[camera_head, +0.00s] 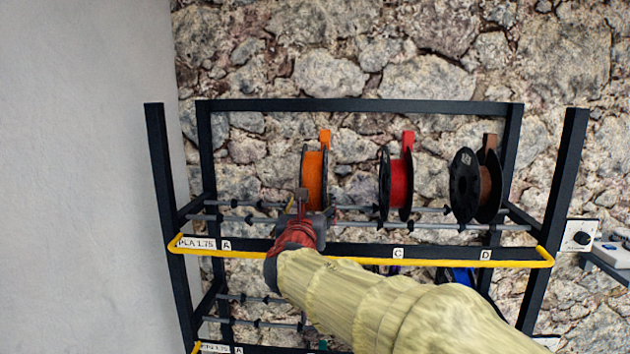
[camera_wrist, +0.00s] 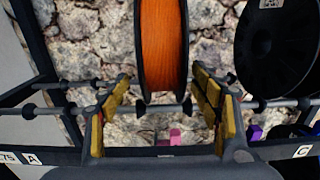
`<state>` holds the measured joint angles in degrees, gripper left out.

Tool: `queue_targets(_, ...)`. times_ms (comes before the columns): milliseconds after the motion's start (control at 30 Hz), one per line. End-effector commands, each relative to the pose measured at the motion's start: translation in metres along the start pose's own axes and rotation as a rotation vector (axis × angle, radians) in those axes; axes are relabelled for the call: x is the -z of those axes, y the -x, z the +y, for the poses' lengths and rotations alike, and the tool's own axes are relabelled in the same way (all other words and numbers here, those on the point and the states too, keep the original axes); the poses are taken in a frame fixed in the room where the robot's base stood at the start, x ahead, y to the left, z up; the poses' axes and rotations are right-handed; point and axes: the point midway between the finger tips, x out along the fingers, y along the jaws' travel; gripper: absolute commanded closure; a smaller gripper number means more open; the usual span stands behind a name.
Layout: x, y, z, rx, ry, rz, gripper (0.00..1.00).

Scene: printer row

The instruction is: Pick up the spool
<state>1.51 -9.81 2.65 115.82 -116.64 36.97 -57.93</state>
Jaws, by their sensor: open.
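An orange spool (camera_head: 315,182) with dark flanges stands upright on the rods of the rack's upper level, left of two other spools. In the wrist view the orange spool (camera_wrist: 162,45) is straight ahead, upper middle. My gripper (camera_head: 307,205) is in front of it at the rack's front edge. In the wrist view my gripper (camera_wrist: 165,100) is open, with one yellow-padded finger on each side of the spool's lower part. Gaps show between the fingers and the flanges. My arm hides part of the front rail in the head view.
A red spool (camera_head: 397,184) and a brown spool (camera_head: 487,186) stand to the right on the same rods (camera_head: 435,226). A yellow-edged front rail (camera_head: 350,250) runs below them. A dark rack post (camera_head: 160,180) stands at left. The rods left of the orange spool are free.

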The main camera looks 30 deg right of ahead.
Motion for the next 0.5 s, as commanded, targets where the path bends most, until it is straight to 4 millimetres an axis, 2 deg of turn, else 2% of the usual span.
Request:
queue_targets(300, -0.003, -0.041, -0.004, 0.001, 0.001, 0.001, 0.36)
queue_targets(500, -0.002, -0.053, -0.004, 0.001, 0.0, 0.0, 0.36)
